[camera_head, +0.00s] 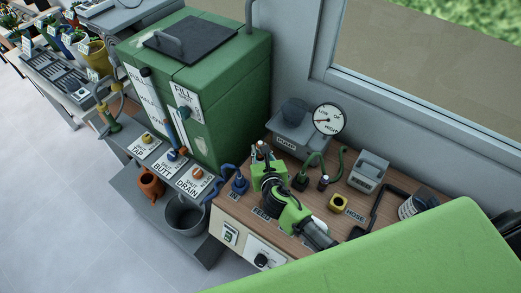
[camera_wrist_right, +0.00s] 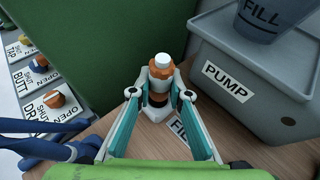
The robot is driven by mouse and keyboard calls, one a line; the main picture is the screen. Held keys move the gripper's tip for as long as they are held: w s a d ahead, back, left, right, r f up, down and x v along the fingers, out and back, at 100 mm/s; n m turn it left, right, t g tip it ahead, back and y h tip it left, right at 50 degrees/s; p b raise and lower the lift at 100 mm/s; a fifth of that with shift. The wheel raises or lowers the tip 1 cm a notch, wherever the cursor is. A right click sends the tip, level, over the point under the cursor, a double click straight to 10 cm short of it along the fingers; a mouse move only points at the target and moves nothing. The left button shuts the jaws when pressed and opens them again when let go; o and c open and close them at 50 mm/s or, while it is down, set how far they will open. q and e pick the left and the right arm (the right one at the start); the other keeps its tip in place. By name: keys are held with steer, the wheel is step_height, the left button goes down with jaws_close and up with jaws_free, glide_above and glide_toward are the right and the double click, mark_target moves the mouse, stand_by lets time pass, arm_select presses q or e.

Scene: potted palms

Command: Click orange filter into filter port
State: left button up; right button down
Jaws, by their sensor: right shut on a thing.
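The orange filter (camera_wrist_right: 160,69), with a white cap on top, is upright between the fingers of my right gripper (camera_wrist_right: 160,95) in the right wrist view. The fingers are shut on it, one on each side. A pale base (camera_wrist_right: 155,112) shows below the filter, beside a partly hidden label (camera_wrist_right: 179,131) starting "FIL". I cannot tell whether the filter is seated in this base or just above it. In the head view my right gripper (camera_head: 262,153) is over the back left of the wooden bench, and the filter is too small to make out clearly. My left gripper is not in view.
The green tank (camera_head: 233,110) stands left of my right gripper. The grey pump box (camera_wrist_right: 240,85) is close on its right.

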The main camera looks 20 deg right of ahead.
steer(key=shift+f+b, duration=0.75)
steer(key=shift+f, duration=0.35)
steer(key=c, duration=1.8)
jaws_free()
steer(key=v, duration=1.2)
